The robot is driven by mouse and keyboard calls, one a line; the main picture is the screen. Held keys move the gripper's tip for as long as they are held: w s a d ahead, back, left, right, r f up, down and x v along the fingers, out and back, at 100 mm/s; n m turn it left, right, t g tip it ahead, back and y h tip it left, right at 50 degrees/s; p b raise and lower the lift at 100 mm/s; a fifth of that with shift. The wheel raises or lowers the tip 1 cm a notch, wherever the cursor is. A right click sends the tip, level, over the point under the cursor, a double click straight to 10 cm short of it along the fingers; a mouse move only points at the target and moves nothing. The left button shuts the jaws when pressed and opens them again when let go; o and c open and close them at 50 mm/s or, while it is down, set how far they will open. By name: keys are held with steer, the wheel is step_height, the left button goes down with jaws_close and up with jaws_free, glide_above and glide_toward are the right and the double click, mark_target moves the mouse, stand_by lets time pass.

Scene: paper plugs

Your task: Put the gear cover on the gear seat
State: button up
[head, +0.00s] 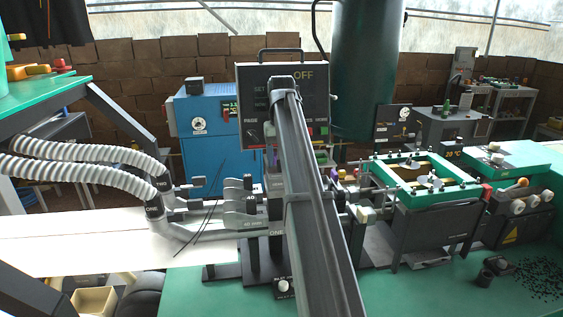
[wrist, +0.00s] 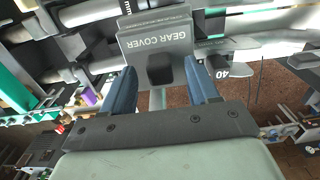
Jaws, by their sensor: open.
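The gear cover (wrist: 152,38) is a grey plate lettered "GEAR COVER" in the wrist view, with a dark block-shaped knob (wrist: 160,69) on its face. My gripper (wrist: 160,78) has two blue fingers, open, one on each side of the knob. Gaps show between the fingers and the knob, so it is not clamped. The cover lies just beyond the fingertips, among the metal bars of the machine. In the head view my arm crosses the middle of the machine, and I cannot make out the cover or the fingers there. I cannot pick out the gear seat for certain.
A control panel (head: 258,84) stands behind my arm. Labelled grey levers (head: 240,221) and ribbed white hoses (head: 85,172) lie to its left. A green-framed machine unit (head: 437,200) stands to the right.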

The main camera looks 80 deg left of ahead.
step_height(320, 180, up, 6)
steer(key=shift+r, duration=0.25)
steer(key=shift+w+f, duration=0.1)
stand_by(0.4)
